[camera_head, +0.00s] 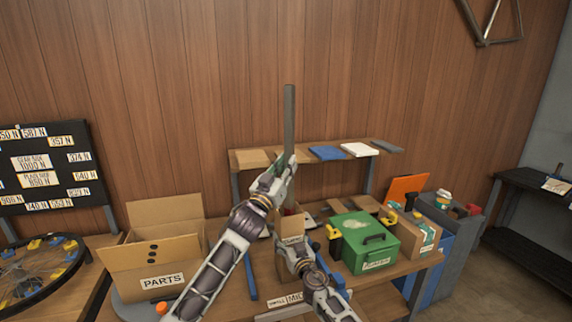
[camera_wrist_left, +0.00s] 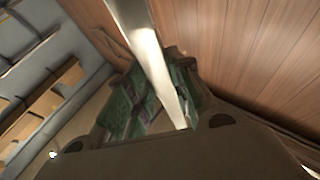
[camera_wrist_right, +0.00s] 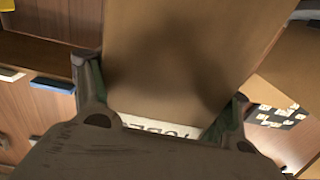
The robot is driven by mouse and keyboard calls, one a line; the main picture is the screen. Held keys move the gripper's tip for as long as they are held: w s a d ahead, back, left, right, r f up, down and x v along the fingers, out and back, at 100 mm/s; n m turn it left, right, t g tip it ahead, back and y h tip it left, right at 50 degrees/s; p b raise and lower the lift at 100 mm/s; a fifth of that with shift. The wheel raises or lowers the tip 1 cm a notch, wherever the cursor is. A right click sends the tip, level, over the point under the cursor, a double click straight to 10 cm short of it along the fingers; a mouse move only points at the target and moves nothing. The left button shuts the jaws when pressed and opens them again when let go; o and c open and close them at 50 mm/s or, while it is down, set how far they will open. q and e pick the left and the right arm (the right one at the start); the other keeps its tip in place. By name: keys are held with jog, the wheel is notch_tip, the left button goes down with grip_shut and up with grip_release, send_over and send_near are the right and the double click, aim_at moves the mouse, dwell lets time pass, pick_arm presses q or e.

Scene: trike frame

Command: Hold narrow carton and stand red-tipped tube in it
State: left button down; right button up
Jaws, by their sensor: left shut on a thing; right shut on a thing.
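A long grey tube (camera_head: 289,110) stands nearly upright in my left gripper (camera_head: 286,172), which is shut on it. It also crosses the left wrist view (camera_wrist_left: 150,55) as a pale bar between the fingers. A narrow brown carton (camera_head: 291,226) is below the tube on the table. My right gripper (camera_head: 293,246) is shut on it. The carton fills the middle of the right wrist view (camera_wrist_right: 180,50), with a partly hidden label. I cannot tell whether the tube's end is inside the carton's mouth.
An open PARTS box (camera_head: 155,255) stands left of my left arm. A green case (camera_head: 365,240) stands right of the carton. A raised shelf (camera_head: 255,160) with flat pieces is behind. A blue bar (camera_head: 250,278) lies between my arms.

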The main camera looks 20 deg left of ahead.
pick_arm(q)
jog(key=shift+f, duration=0.55)
jog(key=shift+f, duration=0.25)
jog(key=shift+f, duration=0.5)
jog(key=shift+f, duration=0.3)
jog(key=shift+f, duration=0.4)
jog(key=shift+f, duration=0.35)
jog(key=shift+f, duration=0.75)
jog(key=shift+f, duration=0.55)
jog(key=shift+f, duration=0.85)
